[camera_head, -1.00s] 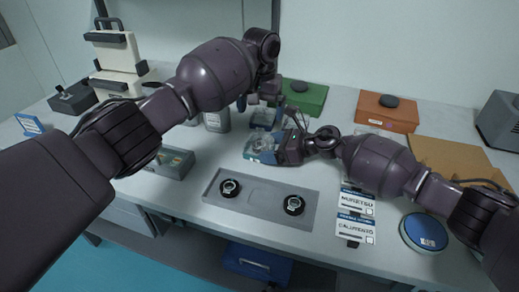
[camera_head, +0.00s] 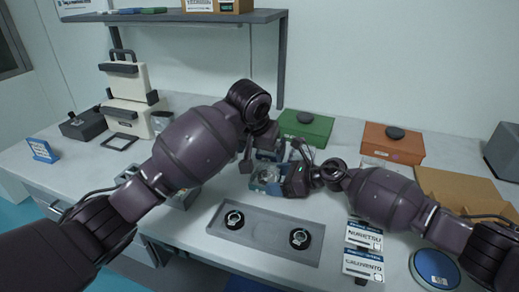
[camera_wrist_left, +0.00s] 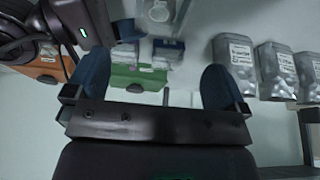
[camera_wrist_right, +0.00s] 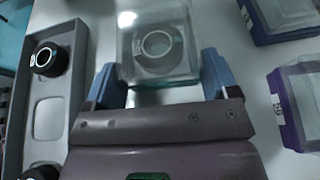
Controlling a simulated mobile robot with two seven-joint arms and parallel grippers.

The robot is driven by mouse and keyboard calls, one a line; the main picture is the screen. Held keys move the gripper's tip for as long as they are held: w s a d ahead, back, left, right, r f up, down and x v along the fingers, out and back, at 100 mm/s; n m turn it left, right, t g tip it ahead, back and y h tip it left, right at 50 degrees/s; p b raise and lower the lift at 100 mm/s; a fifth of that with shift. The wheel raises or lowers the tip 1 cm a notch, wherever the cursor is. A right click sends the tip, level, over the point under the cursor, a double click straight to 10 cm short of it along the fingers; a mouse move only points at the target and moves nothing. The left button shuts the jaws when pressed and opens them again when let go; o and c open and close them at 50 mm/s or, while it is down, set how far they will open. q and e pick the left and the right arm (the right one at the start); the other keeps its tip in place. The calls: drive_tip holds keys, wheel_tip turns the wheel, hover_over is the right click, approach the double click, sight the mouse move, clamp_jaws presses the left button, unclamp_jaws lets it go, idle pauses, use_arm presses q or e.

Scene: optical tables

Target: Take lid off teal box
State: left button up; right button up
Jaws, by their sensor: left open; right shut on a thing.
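The teal box (camera_head: 265,182) is a small box with a clear cover, near the table's middle. A ring shows through the cover in the right wrist view (camera_wrist_right: 158,45). My right gripper (camera_wrist_right: 162,78) is shut on the teal box, with a blue finger at each side. My left gripper (camera_head: 248,160) is above and behind the box in the head view. It is open and empty in the left wrist view (camera_wrist_left: 157,82). The box also shows between and beyond its fingers (camera_wrist_left: 160,12). My grippers hide part of the box in the head view.
A grey tray (camera_head: 265,243) with two round black parts lies in front. A green box (camera_head: 318,128) and an orange box (camera_head: 400,150) stand behind. A blue box (camera_wrist_right: 275,25) and a purple box (camera_wrist_right: 305,110) are close by. Silver pouches (camera_wrist_left: 235,60) stand near my left gripper.

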sight(266, 172)
use_arm(q)
drive_tip(key=shift+s+a+f, duration=0.1)
drive_tip(key=shift+s+f, duration=0.05)
drive_tip(key=x, duration=1.1)
drive_tip(key=shift+f, duration=0.25)
drive_tip(key=c, duration=0.9)
drive_tip(key=shift+r, duration=0.15)
drive_tip(key=shift+r, duration=0.25)
use_arm(e)
drive_tip(key=shift+d+f, duration=0.1)
drive_tip(key=shift+f, duration=0.05)
